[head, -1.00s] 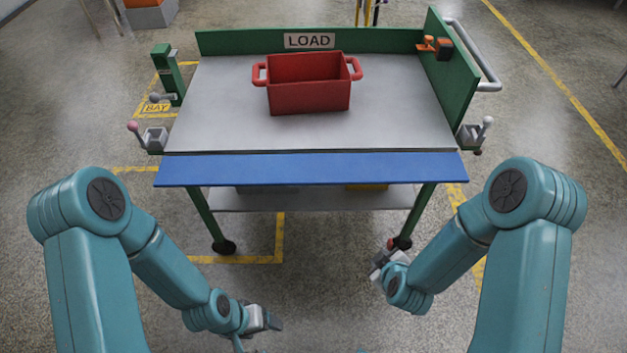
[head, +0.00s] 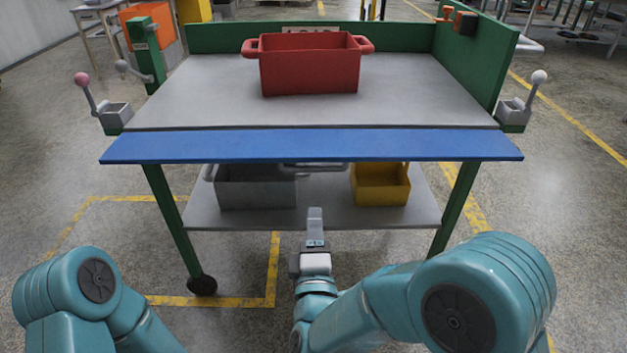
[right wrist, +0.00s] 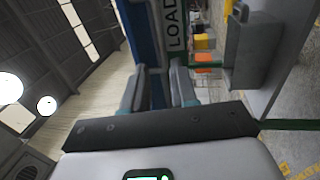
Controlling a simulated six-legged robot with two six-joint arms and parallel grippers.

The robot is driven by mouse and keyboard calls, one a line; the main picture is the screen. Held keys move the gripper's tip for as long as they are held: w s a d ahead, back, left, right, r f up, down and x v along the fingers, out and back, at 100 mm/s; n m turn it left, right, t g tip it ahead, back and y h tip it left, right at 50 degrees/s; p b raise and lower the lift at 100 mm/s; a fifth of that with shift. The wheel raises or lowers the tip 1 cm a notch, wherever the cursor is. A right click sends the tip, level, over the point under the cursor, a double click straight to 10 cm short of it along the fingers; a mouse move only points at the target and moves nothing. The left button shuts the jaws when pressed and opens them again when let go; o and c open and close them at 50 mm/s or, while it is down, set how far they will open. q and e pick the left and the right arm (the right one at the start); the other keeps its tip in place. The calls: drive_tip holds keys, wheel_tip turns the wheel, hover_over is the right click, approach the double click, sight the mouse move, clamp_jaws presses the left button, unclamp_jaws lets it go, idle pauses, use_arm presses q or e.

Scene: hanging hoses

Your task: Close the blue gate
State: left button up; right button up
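The blue gate (head: 312,146) is a long flat panel along the cart's front edge. It lies folded outward rather than standing up like the green walls. My right gripper (head: 315,222) is low in front of the cart, below the gate and apart from it, pointing at the cart. In the right wrist view its two fingers (right wrist: 158,88) are apart with nothing gripped; the blue gate (right wrist: 144,38) shows beyond them, tilted in the picture. My left arm is at the lower left of the head view; its gripper is out of frame.
A red bin (head: 310,70) stands on the cart top (head: 210,95). A grey bin (head: 256,190) and a yellow bin (head: 380,186) sit on the lower shelf. Levers with a pink knob (head: 82,79) and a white knob (head: 539,77) flank the cart. The floor in front is clear.

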sight(314, 171)
drive_tip(key=w+r+b, duration=0.1)
drive_tip(key=w, duration=0.4)
drive_tip(key=w+r, duration=0.1)
drive_tip(key=w, duration=0.4)
drive_tip(key=w+r+b, duration=0.1)
drive_tip(key=w, duration=0.4)
drive_tip(key=shift+w+b, duration=0.3)
drive_tip(key=shift+w, duration=0.1)
drive_tip(key=shift+r, duration=0.1)
clamp_jaws()
